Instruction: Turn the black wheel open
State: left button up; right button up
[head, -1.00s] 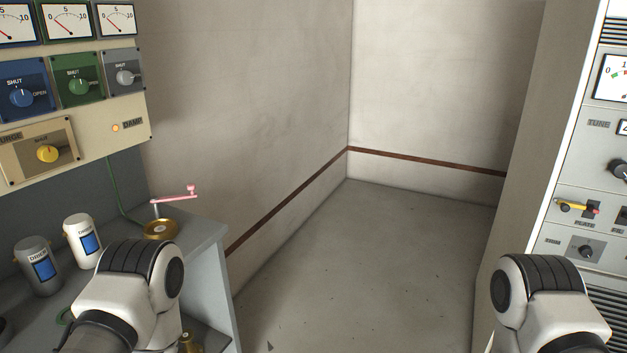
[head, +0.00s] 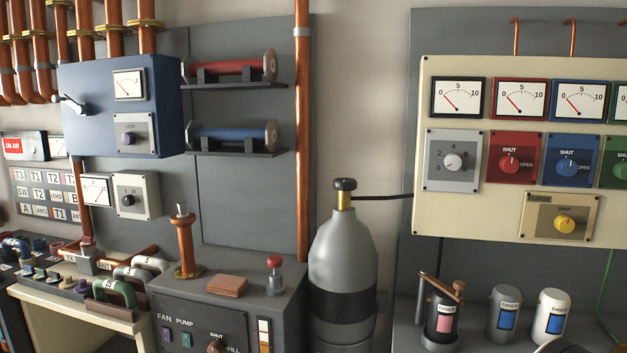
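A small black wheel (head: 345,184) sits on top of the brass valve neck (head: 344,201) of a grey gas cylinder (head: 342,248) in the head view. The cylinder stands upright, with a dark band around its body. A thin black hose runs right from the neck to the cream gauge panel. Nothing touches the wheel. I cannot tell from its look how far it is turned. Neither of my grippers is in view; only a sliver of my arm shows at the bottom right edge.
Left of the cylinder is a dark cabinet (head: 230,279) with a copper post, a wooden block and a red-topped plunger. Right are the cream panel (head: 471,216) with gauges and knobs, and several canisters on a grey bench (head: 402,334). A copper pipe (head: 302,130) rises behind.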

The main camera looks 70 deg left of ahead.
aim_at(343, 183)
jog(key=u, duration=2.2)
